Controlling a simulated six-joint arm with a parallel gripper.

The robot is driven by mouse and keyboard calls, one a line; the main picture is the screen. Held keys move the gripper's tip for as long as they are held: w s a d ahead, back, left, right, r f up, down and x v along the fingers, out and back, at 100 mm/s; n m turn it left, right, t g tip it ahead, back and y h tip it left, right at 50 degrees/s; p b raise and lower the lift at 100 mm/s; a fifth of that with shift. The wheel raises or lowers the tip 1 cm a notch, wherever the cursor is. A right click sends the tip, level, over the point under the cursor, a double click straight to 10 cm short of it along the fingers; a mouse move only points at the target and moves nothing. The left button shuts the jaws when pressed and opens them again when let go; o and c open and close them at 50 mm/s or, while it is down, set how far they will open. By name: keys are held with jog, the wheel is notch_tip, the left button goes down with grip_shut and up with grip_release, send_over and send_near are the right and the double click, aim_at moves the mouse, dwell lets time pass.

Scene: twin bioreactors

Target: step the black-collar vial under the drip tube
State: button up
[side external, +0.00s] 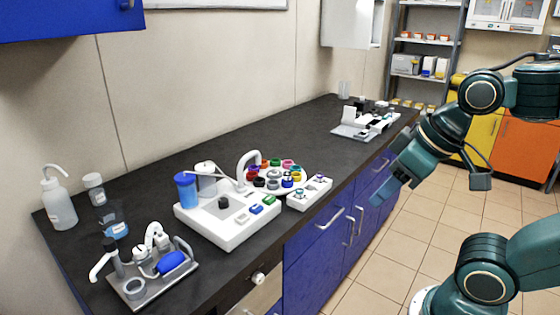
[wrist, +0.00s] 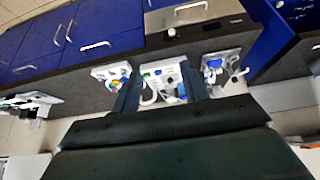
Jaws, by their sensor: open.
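A round carousel (side external: 274,187) of vials with differently coloured collars stands on the dark bench in the side view. A dark collar (side external: 259,182) at its front left may be the black one; it is too small to be sure. The white curved drip tube (side external: 246,158) arches from the white bioreactor base (side external: 228,228) towards the carousel's left edge. Which vial is under its tip cannot be told. Green (side external: 269,200) and blue (side external: 255,209) buttons sit on the base. My gripper (side external: 380,196) is open and empty, in the air right of the bench, well apart from the carousel.
A small white block (side external: 310,194) adjoins the carousel. A second apparatus on a metal tray (side external: 150,280), a wash bottle (side external: 59,203) and a beaker (side external: 113,222) stand at left. White equipment (side external: 366,122) sits at the far end. Bench is clear between.

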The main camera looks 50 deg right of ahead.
grip_shut()
dwell(1.8)
